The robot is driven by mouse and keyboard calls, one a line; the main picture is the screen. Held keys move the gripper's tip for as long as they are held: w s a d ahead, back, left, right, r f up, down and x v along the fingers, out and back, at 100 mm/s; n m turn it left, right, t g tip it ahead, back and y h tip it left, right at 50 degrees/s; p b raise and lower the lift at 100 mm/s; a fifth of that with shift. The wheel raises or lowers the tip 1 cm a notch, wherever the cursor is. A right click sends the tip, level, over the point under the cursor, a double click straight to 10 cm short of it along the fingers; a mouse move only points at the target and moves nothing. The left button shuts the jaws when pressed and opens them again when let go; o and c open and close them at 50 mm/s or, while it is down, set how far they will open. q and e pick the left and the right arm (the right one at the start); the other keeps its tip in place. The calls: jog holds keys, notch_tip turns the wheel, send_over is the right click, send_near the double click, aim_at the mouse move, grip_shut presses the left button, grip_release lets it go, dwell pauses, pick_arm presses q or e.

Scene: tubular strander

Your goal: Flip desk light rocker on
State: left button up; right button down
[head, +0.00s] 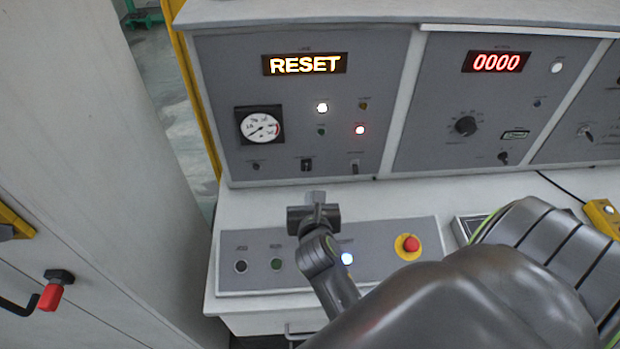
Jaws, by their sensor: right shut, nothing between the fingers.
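The grey upright panel of the control desk (225,110) faces me. Along its lower row are a small black switch (306,165) and a small lever-like switch (355,167). Their labels are too small to read, so I cannot tell which control is the desk light rocker. My right gripper (315,196) is shut and empty, over the back edge of the sloped lower panel and below the black switch, apart from it as far as I can see. My right arm hides part of the lower panel. My left gripper is out of view.
The lower panel (228,275) carries a red emergency button (411,244), a lit white button (347,258) and two dark buttons. A RESET display (305,64) and a gauge (260,126) sit above. A pale cabinet (90,130) stands at left with a red-tipped handle (50,297).

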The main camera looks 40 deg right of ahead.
aim_at(306, 171)
dwell(0.3)
jog(key=shift+s+a+f+g+b, duration=0.1)
jog(key=shift+f+g+b, duration=0.2)
jog(key=shift+f+b, duration=0.7)
jog(key=shift+r+y, duration=0.25)
jog(key=shift+y, duration=0.05)
jog(key=x, duration=0.9)
jog(key=r+p+x, duration=0.1)
jog(key=x, duration=0.3)
jog(key=shift+w+d+f, duration=0.15)
jog(key=shift+w+d, duration=0.2)
jog(key=shift+w, duration=0.05)
